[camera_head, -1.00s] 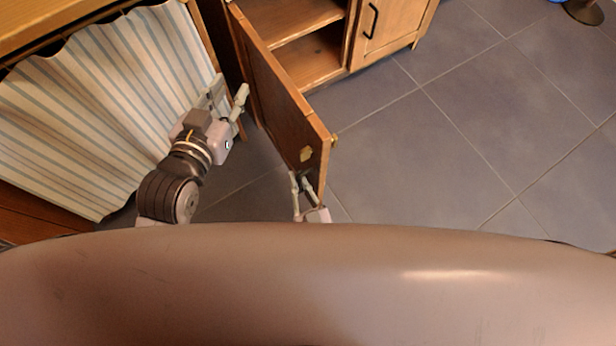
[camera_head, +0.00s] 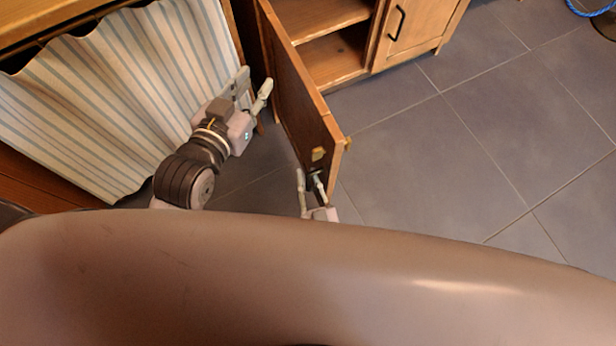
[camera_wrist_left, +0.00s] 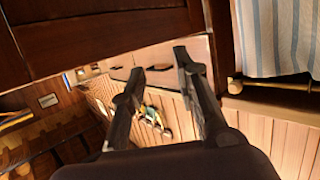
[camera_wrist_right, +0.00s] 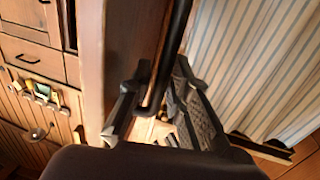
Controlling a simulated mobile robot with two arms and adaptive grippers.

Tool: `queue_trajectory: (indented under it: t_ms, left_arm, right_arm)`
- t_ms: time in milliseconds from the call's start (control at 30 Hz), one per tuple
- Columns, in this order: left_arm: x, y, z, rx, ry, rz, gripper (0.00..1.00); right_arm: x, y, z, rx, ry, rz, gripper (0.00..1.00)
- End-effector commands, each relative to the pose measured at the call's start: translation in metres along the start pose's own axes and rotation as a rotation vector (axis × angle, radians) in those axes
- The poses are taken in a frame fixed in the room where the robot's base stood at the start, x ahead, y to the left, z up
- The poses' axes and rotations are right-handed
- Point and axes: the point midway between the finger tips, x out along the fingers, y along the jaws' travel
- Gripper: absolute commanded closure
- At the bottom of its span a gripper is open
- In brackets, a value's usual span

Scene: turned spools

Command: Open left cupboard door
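The left cupboard door (camera_head: 300,95) is a brown wooden panel standing swung out from the cupboard (camera_head: 335,70), whose shelves show. My right gripper (camera_head: 310,178) is at the door's free end, on its left face. In the right wrist view, the dark bar handle (camera_wrist_right: 172,45) runs between the right gripper's (camera_wrist_right: 160,80) parted fingers. A firm grip on it is not visible. My left gripper (camera_head: 256,84) is open and empty, between the door and the striped curtain. The left wrist view shows its fingers (camera_wrist_left: 160,60) apart with nothing between them.
A striped curtain (camera_head: 130,90) hangs under a wooden counter at the left, close to my left arm. A shut cupboard door (camera_head: 405,30) with a black handle is to the right. Grey tiled floor (camera_head: 440,150) is clear at the right. A blue object (camera_head: 590,10) is at the top right.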

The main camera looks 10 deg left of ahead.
Motion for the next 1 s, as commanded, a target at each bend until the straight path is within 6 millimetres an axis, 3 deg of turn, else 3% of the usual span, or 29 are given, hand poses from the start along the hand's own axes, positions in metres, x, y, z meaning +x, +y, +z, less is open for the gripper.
queue_trajectory:
  t_ms: [233,700,1000]
  left_arm:
    - [0.000,0.001,0.001,-0.001,-0.003,0.002,0.72]
    - [0.000,0.000,0.000,0.000,-0.001,0.001,0.72]
    - [0.000,0.000,0.000,0.000,-0.001,0.001,0.72]
  right_arm:
    - [-0.014,0.000,0.001,0.000,-0.003,0.000,0.82]
    - [-0.105,0.000,0.001,0.000,-0.002,-0.001,0.82]
    - [-0.120,0.000,0.000,0.000,0.001,0.000,0.82]
